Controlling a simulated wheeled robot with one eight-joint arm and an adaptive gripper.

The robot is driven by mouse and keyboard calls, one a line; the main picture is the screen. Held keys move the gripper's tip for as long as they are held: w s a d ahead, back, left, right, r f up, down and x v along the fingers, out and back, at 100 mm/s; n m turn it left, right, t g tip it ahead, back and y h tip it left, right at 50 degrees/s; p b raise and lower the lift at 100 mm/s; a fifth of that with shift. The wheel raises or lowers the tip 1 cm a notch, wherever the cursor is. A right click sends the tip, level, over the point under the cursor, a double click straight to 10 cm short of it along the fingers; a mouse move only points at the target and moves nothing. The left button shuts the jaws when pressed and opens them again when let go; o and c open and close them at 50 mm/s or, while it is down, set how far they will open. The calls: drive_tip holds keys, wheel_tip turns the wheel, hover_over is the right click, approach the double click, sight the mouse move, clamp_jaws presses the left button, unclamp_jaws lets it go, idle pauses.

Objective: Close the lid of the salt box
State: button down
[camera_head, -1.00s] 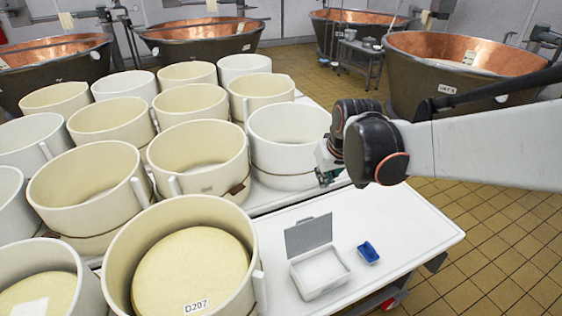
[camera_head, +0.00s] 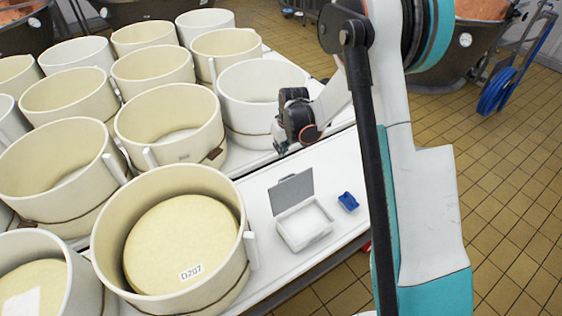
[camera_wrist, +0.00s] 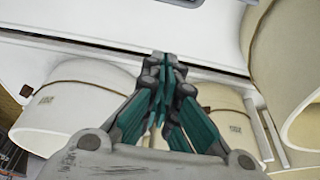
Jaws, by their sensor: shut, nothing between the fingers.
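The salt box (camera_head: 304,226) is a white, open-topped box on the white table, with pale contents. Its grey lid (camera_head: 291,191) stands up, tilted back, along the box's far edge. My gripper (camera_wrist: 165,62) is shut and empty in the wrist view, with its teal and grey fingers together. In the head view my wrist is above and behind the box, beside a white mould, and the fingers there are mostly hidden. The gripper is apart from the lid. The box cannot be made out clearly in the wrist view.
A small blue scoop-like object (camera_head: 348,202) lies right of the box. Several cream moulds (camera_head: 170,120) crowd the left, the nearest holding a cheese labelled D207 (camera_head: 182,245) close to the box. A white mould (camera_head: 262,90) stands behind the lid. Tiled floor lies to the right.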

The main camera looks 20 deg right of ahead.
wheel_tip(320, 180, down, 9)
drive_tip(key=s+b, duration=0.1)
drive_tip(key=b, duration=0.4)
drive_tip(key=shift+d, duration=0.15)
drive_tip(key=shift+s, duration=0.1)
idle(0.4)
